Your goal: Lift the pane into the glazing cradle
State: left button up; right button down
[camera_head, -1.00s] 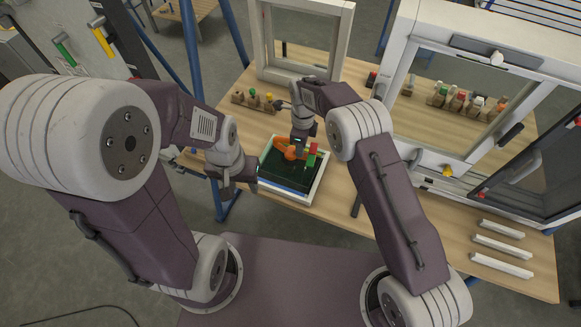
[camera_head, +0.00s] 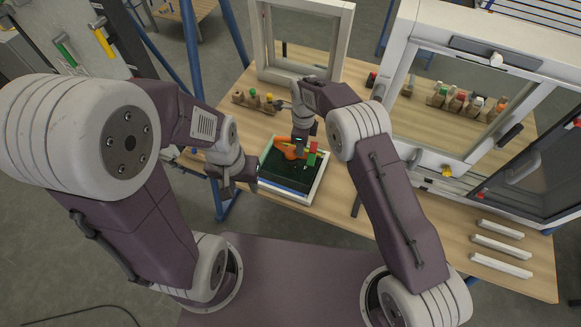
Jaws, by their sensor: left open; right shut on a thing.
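A dark green pane (camera_head: 285,174) lies flat, as far as I can tell, at a white-edged tray or frame (camera_head: 311,192) near the table's front edge. An orange lifter-like tool (camera_head: 285,146), with green and red parts beside it, is over the pane. My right gripper (camera_head: 301,146) reaches down from above and is shut on the orange tool; its fingertips are partly hidden. Whether the tool grips the pane cannot be told. My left gripper (camera_head: 235,184) is open and empty, left of the tray. I cannot tell which thing is the glazing cradle.
A white window frame (camera_head: 346,45) stands upright at the back of the wooden table (camera_head: 375,205). A larger white window unit (camera_head: 408,60) stands on the right, with several small coloured items (camera_head: 455,100) behind it. Pale strips (camera_head: 502,246) lie at the front right.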

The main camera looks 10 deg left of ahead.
jog(key=shift+f+b, duration=1.95)
jog(key=shift+f, duration=1.05)
dwell(0.4)
jog(key=c, duration=1.2)
grip_release()
jog(key=shift+c, duration=0.2)
notch_tip(320, 180, up, 9)
jog(key=shift+r+b, duration=0.1)
jog(key=shift+b, duration=0.5)
